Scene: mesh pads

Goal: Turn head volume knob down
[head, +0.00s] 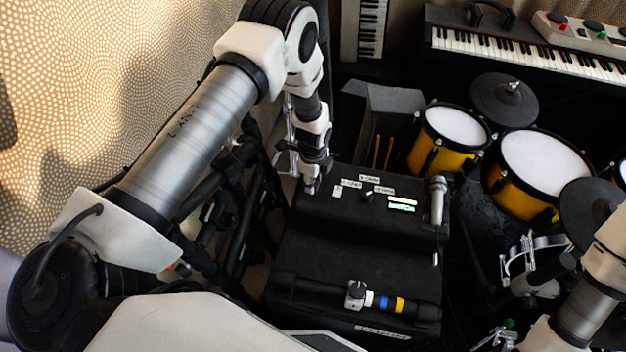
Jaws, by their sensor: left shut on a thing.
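A black amplifier cabinet (350,245) stands in the middle of the head view. Its upper panel has small white labels, a white switch-like piece (337,192), a small dark knob (367,197) and a lit greenish display (401,206). My left gripper (312,186) points down at the upper left corner of this panel. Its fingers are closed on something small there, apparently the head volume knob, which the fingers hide. The label wording is too small to read surely.
A microphone (437,200) lies at the panel's right end. A black bar with blue and yellow bands (380,301) lies along the cabinet's front. Yellow drums (453,130) and cymbals crowd the right, keyboards (530,50) the back. Dark stands are close on the left.

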